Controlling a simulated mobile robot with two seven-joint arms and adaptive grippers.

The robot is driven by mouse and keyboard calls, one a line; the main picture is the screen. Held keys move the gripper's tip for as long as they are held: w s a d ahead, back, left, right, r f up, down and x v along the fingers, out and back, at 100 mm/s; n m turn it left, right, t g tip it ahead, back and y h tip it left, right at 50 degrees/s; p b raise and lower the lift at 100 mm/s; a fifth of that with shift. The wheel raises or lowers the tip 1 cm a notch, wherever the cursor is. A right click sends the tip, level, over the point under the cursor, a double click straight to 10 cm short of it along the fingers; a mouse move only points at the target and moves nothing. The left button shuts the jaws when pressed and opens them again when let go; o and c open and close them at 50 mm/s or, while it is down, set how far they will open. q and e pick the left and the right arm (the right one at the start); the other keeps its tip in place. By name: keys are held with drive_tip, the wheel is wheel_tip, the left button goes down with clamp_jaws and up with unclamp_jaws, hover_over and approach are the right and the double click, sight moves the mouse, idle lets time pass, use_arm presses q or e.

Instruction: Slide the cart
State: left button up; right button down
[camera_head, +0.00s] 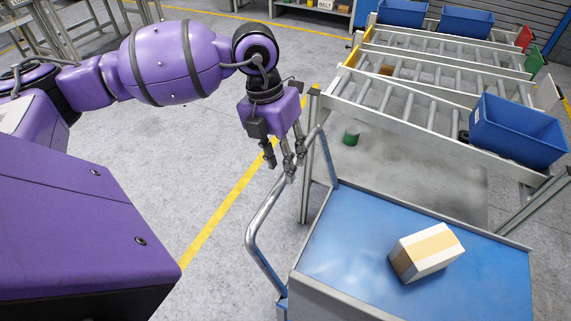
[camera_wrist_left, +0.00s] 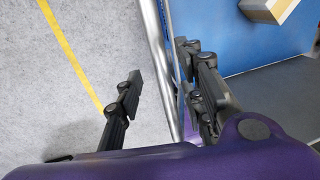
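The cart (camera_head: 340,255) has a blue top with a raised grey rim and stands at the lower right of the head view. Its bent metal handle (camera_head: 254,238) rises on the cart's left side. A white and tan box (camera_head: 427,252) lies on the cart top. My left gripper (camera_head: 281,172) is just above the upper end of the handle, pointing down. In the left wrist view its fingers (camera_wrist_left: 160,95) are spread apart, with the handle bar (camera_wrist_left: 162,70) between them, nearer the right-hand fingers. Contact cannot be told. My right gripper is not in view.
A roller rack (camera_head: 425,105) stands behind the cart, with a blue bin (camera_head: 517,130) on its near end and more blue bins (camera_head: 467,22) at the back. A green cylinder (camera_head: 351,136) stands near the rack. The floor left of the handle is clear, crossed by a yellow line (camera_head: 222,213).

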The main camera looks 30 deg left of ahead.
use_arm(q)
drive_tip(key=shift+w+d+f, duration=0.1)
drive_tip(key=shift+d+f, duration=0.05)
drive_tip(key=shift+f, duration=0.35)
drive_tip(key=shift+d+f, duration=0.15)
drive_tip(key=shift+f, duration=0.35)
drive_tip(key=shift+c, duration=0.4)
clamp_jaws()
